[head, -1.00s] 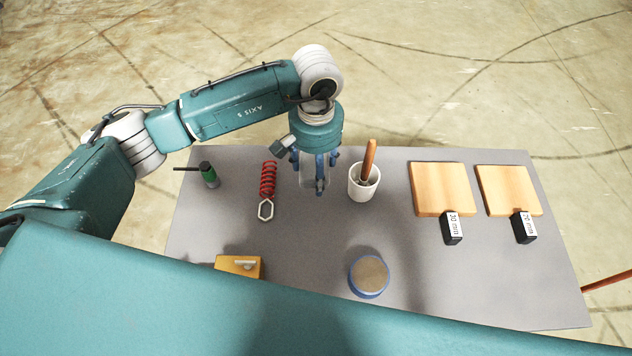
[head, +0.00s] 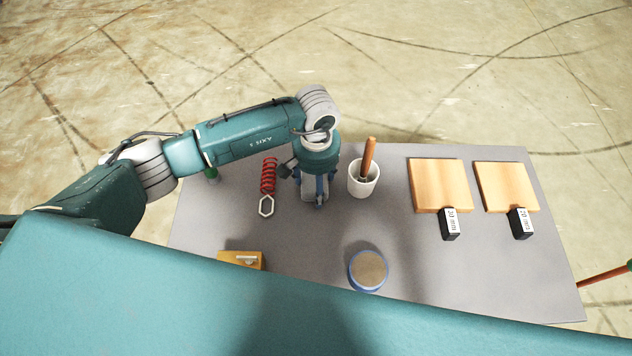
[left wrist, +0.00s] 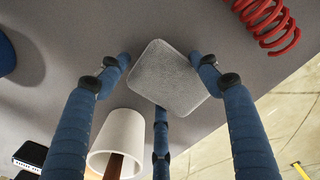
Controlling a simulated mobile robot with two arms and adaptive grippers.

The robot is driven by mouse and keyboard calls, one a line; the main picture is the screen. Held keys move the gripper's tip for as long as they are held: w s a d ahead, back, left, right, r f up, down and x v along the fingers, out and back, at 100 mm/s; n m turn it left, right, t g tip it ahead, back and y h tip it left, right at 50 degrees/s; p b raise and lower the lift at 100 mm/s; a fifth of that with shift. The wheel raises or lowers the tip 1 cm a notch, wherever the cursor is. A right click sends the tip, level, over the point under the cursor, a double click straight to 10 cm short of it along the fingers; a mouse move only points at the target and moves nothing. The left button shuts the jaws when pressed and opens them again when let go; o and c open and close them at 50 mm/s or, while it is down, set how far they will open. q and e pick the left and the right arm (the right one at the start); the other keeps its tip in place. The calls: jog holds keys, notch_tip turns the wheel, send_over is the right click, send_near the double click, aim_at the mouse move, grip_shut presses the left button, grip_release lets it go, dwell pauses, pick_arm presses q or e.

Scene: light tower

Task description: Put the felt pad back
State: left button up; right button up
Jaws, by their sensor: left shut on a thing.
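The felt pad (left wrist: 168,78) is a light grey square with rounded corners, seen in the left wrist view between my left gripper's blue fingers. My left gripper (head: 318,202) is shut on it and points down over the table, between the red spring and the white cup. In the head view the fingers and wrist hide most of the pad. I cannot tell whether the pad touches the table. My right gripper is not in view.
The white cup (head: 354,188) holding a wooden handle (head: 369,157) stands close to the right. The red spring tool (head: 268,178) lies left. Also on the grey table (head: 400,240) are a blue-rimmed disc (head: 368,269), an orange-yellow block (head: 236,260) and two wooden plates (head: 439,184) with black labelled blocks.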

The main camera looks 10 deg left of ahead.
pick_arm(q)
jog(key=o, duration=1.2)
jog(key=shift+r+p, duration=0.1)
jog(key=shift+p, duration=0.2)
notch_tip(320, 180, up, 12)
jog(key=b, duration=0.2)
